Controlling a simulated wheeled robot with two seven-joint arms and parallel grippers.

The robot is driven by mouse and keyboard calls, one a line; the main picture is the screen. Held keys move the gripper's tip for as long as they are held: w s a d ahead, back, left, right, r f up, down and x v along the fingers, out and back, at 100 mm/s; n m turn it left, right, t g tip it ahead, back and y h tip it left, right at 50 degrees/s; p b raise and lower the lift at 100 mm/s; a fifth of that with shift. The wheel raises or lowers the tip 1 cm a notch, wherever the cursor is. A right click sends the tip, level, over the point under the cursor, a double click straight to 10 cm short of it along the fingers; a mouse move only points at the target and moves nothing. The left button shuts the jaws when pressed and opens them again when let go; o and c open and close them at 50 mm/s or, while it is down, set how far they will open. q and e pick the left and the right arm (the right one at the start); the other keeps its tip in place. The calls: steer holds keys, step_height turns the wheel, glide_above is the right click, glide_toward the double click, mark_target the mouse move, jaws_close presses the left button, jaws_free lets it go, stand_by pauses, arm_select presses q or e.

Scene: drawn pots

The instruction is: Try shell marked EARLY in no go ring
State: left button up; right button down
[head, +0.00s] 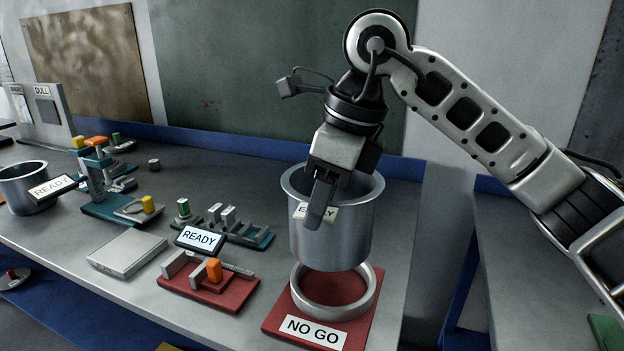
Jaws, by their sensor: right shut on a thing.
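The metal shell (345,240) is an open-topped silver cup with a flared rim. Its white label, partly covered by a finger, reads as EARLY. My right gripper (318,205) is shut on the shell at its near wall. The shell is upright, over the back part of the no go ring (368,292). The ring is a silver hoop on a red plate with a NO GO label (315,332). The shell's bottom overlaps the ring's far side in the picture; I cannot tell whether they touch. My left gripper is not in view.
Left of the ring stand a red fixture with an orange knob (214,270), a READY sign (200,239), a flat grey block (128,252) and teal fixtures (120,208). Another metal cup (22,187) is at far left. The table's right edge is close to the red plate.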

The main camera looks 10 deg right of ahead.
mark_target(332, 205)
steer(key=shift+w+d+f, duration=0.4)
steer(key=shift+d+f, duration=0.15)
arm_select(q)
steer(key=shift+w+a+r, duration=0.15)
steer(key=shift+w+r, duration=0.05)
arm_select(e)
steer(key=shift+w+f, duration=0.1)
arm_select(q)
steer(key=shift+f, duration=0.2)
arm_select(e)
steer(key=shift+f, duration=0.1)
steer(key=shift+f+b, duration=1.05)
steer(key=shift+f, duration=0.05)
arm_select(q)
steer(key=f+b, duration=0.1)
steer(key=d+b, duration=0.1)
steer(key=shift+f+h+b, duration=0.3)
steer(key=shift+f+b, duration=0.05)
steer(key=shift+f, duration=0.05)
arm_select(e)
step_height(332, 205, down, 3)
steer(key=shift+f, duration=0.2)
